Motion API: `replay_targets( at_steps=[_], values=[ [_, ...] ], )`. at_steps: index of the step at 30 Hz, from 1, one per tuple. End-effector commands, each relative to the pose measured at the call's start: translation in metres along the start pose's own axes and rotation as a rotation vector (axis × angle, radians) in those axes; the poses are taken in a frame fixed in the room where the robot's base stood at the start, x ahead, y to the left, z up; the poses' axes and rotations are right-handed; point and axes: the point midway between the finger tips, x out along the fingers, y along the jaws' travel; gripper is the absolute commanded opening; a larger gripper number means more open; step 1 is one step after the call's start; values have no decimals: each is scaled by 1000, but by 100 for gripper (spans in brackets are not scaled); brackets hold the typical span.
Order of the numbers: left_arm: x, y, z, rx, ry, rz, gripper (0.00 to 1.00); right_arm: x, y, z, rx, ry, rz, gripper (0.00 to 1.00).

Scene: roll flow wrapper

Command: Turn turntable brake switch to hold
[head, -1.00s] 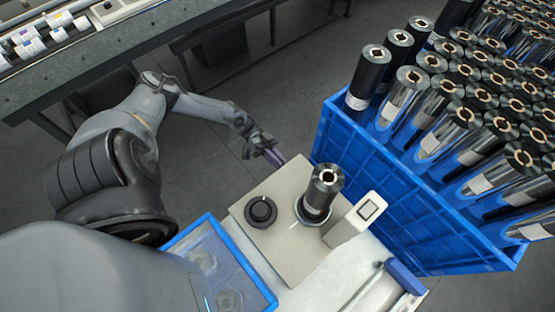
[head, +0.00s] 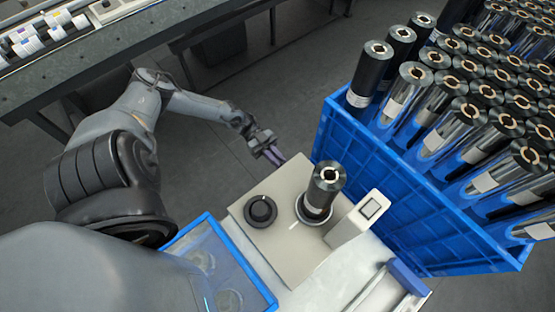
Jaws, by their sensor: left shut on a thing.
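A black round knob (head: 261,210), which looks like the brake switch, sits on top of a beige box (head: 280,250). Its pointer direction is too small to make out. Beside it, a dark shiny roll (head: 322,195) stands upright on a round turntable (head: 312,221). My left gripper (head: 272,155) is beyond the far edge of the box, apart from the knob. It is shut on a slim purple thing (head: 275,157), mostly hidden by the fingers. My right gripper is not in view.
A blue crate (head: 390,210) full of upright rolls stands close on the right. A pale post with a square button (head: 370,208) rises beside the turntable. A blue-rimmed clear bin (head: 238,262) sits at the front left. A conveyor (head: 120,45) runs along the back left.

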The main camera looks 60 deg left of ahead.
Motion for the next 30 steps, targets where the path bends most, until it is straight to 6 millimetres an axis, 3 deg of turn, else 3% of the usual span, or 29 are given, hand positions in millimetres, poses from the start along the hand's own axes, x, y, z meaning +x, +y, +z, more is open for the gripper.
replay_targets(
  at_steps=[15,30],
  values=[
    [0,1,1,425,0,0,0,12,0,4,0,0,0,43],
    [0,0,0,566,-1,0,0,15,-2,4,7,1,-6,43]
  ],
)
